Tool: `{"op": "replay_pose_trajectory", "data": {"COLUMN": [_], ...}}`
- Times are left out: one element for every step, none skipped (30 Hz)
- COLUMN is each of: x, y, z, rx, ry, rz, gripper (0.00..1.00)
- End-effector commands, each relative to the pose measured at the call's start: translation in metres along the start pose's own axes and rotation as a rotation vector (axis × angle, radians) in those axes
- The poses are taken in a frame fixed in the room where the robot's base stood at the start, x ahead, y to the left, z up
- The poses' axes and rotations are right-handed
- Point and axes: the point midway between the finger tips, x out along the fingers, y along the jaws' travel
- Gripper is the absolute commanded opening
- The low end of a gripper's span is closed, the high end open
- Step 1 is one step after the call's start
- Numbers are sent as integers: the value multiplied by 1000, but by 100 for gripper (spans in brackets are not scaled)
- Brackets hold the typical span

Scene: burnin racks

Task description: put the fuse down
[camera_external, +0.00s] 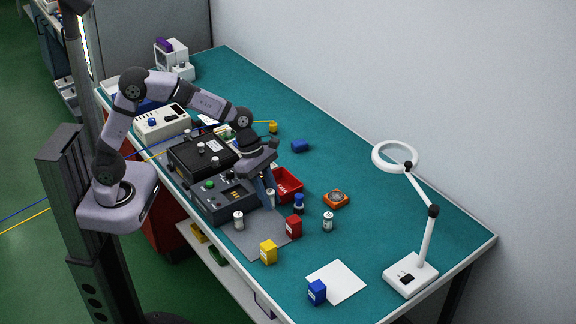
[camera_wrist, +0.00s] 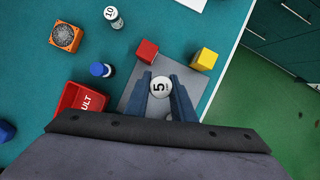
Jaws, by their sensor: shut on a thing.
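My gripper (camera_external: 269,193) points down over the grey mat (camera_external: 258,240). In the wrist view its two blue-grey fingers (camera_wrist: 160,92) are shut on a white fuse (camera_wrist: 158,85) marked 5. The held fuse also shows small between the fingertips in the external view (camera_external: 270,198). Its lower end is hidden, so I cannot tell whether it touches the mat. Another white fuse (camera_external: 238,219) stands upright on the mat. A fuse (camera_wrist: 112,17) marked 10 stands on the teal table, also in the external view (camera_external: 328,222).
A red bin (camera_external: 288,184) stands beside the fingers. A blue-and-black cylinder (camera_external: 299,203), red block (camera_external: 293,227) and yellow block (camera_external: 268,253) are close by. Dark units (camera_external: 222,197) lie left of the mat. An orange fan (camera_external: 336,198) and lamp (camera_external: 410,277) stand farther right.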

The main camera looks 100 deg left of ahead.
Motion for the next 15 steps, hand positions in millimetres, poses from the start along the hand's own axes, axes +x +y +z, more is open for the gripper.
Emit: {"op": "replay_pose_trajectory", "data": {"x": [-2,-4,-6,-7,-9,-12,-15,-17,-21,-24,-27,-31,-34,-38,-42], "y": [16,26,39,50,62,79,92,105,122,135,148,164,176,188,202], "z": [-3,-5,-9,-12,-16,-21,-26,-32,-41,-48,-55,-65,-73,-81,-93], "rx": [-30,-48,-73,-95,-117,-149,-174,-199,-233,-259,-285,-319,-343,-369,-401], "ry": [-1,-1,-1,-1,-1,-2,-2,-1,-1,-1,-2,-1,-2,-2,-1], "rz": [13,20,30,38,47,61,71,80,95,106,117,130,141,151,165], "gripper": [0,0,0,0,0,0,0,0,0,0,0,0,0,0,0]}}
